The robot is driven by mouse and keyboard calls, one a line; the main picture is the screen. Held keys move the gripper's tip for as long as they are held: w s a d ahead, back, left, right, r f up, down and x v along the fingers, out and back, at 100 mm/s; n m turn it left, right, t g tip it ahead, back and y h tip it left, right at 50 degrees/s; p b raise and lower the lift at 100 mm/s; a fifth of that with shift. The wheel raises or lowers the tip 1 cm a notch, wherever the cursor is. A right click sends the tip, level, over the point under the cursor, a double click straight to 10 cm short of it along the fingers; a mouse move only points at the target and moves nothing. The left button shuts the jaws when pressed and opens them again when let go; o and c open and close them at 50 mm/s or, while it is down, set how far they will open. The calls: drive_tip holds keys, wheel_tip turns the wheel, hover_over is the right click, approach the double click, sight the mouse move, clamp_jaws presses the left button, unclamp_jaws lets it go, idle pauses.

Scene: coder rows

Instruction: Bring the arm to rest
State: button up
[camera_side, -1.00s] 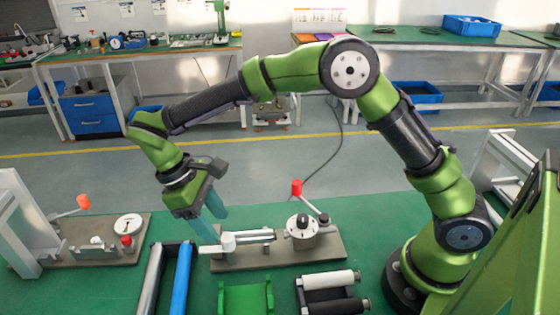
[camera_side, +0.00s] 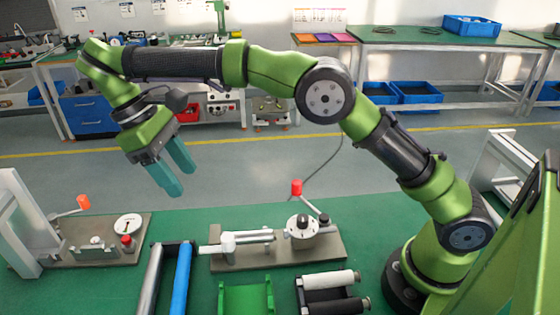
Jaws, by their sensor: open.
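My gripper (camera_side: 178,178) hangs in the air at the left centre, above the back edge of the green bench (camera_side: 375,228). Its two teal fingers point down and to the right, are spread apart and hold nothing. The green arm reaches up from its base at the right and across to the left. Below the gripper, and apart from it, a grey fixture plate (camera_side: 275,260) carries a white and metal cylinder part (camera_side: 245,240) and a round dial with a red-knobbed lever (camera_side: 302,224).
Another fixture (camera_side: 95,253) with an orange-knobbed lever stands at the left. A black and blue rail frame (camera_side: 182,280), a green block (camera_side: 246,297) and a rack with white and black rollers (camera_side: 330,290) lie in front. The air around the gripper is free.

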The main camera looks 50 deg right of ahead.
drive_tip(key=s+d+r+m+t+y, duration=0.1)
drive_tip(key=s+d+m+t+y, duration=0.3)
drive_tip(key=s+d+m+t, duration=0.6)
drive_tip(key=shift+s+d+r+t, duration=0.25)
drive_tip(key=shift+s+d+t, duration=0.25)
drive_tip(key=shift+s+d, duration=3.95)
drive_tip(key=shift+w+d, duration=0.55)
